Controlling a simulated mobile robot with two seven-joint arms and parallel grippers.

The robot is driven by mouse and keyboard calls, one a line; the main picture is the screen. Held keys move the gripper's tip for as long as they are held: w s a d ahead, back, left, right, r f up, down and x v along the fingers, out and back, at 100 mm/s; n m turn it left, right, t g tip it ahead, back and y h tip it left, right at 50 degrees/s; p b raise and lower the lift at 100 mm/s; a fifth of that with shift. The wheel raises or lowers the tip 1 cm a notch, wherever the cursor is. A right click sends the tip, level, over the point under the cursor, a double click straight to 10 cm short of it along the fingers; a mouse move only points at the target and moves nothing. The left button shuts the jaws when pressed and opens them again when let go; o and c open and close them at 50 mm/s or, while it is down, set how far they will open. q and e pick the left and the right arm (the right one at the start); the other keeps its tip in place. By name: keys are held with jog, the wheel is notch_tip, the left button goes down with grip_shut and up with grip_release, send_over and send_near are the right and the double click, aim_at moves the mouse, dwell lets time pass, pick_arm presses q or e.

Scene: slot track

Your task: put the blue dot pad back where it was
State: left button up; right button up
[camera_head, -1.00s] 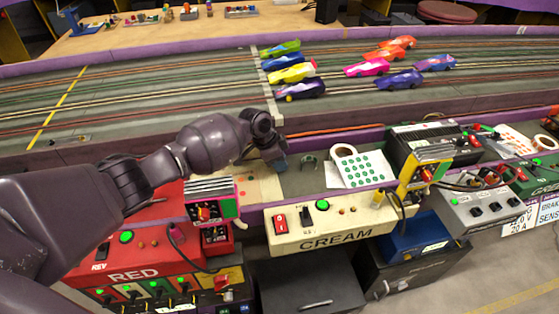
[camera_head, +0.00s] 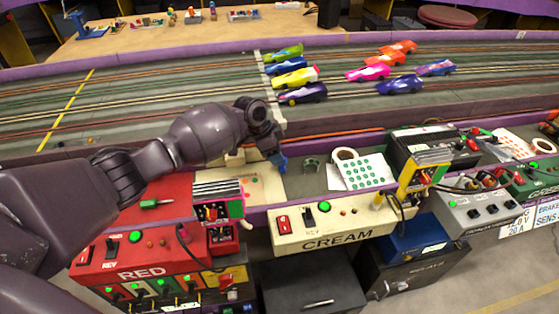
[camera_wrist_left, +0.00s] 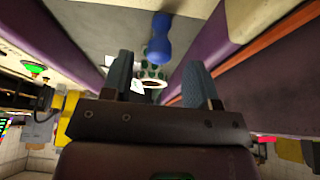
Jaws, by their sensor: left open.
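A rounded blue object (camera_wrist_left: 160,38) shows in the left wrist view, ahead of my fingers and apart from them. I cannot tell for sure that it is the blue dot pad. My left gripper (camera_wrist_left: 157,80) is open, with its two blue-grey fingers apart and nothing held between them. In the head view my left gripper (camera_head: 278,158) hangs over the bench shelf behind the cream box, with a small blue patch at its tip. A sheet with green dots (camera_head: 362,172) lies to its right. A spotted pale sheet (camera_head: 250,181) is partly hidden below the wrist. My right gripper is out of view.
A white tape roll (camera_head: 344,155) and a small grey holder (camera_head: 311,163) stand right of the gripper. The cream control box (camera_head: 330,222) and red control box (camera_head: 140,270) line the front edge. Toy cars (camera_head: 303,93) stand on the track behind.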

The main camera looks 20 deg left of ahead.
pick_arm(q)
jog(key=p+v, duration=0.1)
jog(key=v, duration=0.5)
jog(key=shift+r, duration=0.2)
jog(key=shift+s, duration=0.1)
